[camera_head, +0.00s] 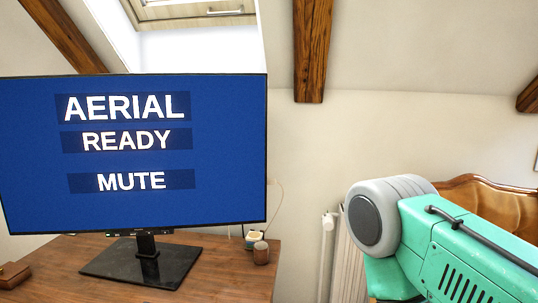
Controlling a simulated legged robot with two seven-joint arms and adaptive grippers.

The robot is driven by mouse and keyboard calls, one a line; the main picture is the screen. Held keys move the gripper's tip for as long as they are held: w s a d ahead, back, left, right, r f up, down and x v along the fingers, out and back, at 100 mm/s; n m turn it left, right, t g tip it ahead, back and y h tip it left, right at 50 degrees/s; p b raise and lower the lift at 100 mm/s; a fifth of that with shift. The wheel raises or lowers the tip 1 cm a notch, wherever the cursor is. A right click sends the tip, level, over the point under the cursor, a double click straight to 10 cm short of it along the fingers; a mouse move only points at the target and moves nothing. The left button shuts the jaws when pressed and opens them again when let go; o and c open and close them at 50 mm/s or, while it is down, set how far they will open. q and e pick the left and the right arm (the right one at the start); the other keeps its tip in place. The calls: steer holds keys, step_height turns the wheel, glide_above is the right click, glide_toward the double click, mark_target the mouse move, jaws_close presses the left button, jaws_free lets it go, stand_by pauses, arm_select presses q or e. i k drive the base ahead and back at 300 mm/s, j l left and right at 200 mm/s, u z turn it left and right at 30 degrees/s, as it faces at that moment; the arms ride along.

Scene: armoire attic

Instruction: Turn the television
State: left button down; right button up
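The television (133,208) stands upright on a black stand with a flat base, on a brown wooden table (235,275) at the left. Its blue screen faces me, turned slightly, and shows the words "AERIAL READY MUTE". A green and grey part of my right arm fills the lower right, well apart from the television. Neither of my grippers shows in the view.
Small cups (261,252) stand on the table right of the television stand, and a brown wooden box (13,275) lies at its left edge. A white radiator (328,255) and a carved wooden headboard (492,203) are at the right. Wooden beams cross the sloped ceiling.

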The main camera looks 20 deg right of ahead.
mark_target(109, 153)
steer(key=k+l, duration=0.2)
steer(key=l, duration=0.2)
steer(key=k+l+u, duration=0.1)
steer(key=l, duration=0.3)
steer(key=k+l, duration=0.25)
steer(key=l, duration=0.15)
steer(key=k+l+u, duration=0.1)
steer(key=l, duration=0.3)
steer(key=k+l, duration=0.3)
steer(key=i+j+u, duration=0.95)
steer(key=j, duration=0.15)
steer(key=i+j+u, duration=0.35)
steer(key=u, duration=0.15)
steer(key=i+u, duration=0.5)
steer(key=i, duration=0.15)
steer(key=i+z, duration=0.2)
steer(key=i, duration=0.3)
steer(key=i+j+z, duration=0.2)
steer(key=i, duration=0.25)
steer(key=i+z, duration=0.2)
steer(key=i, duration=0.3)
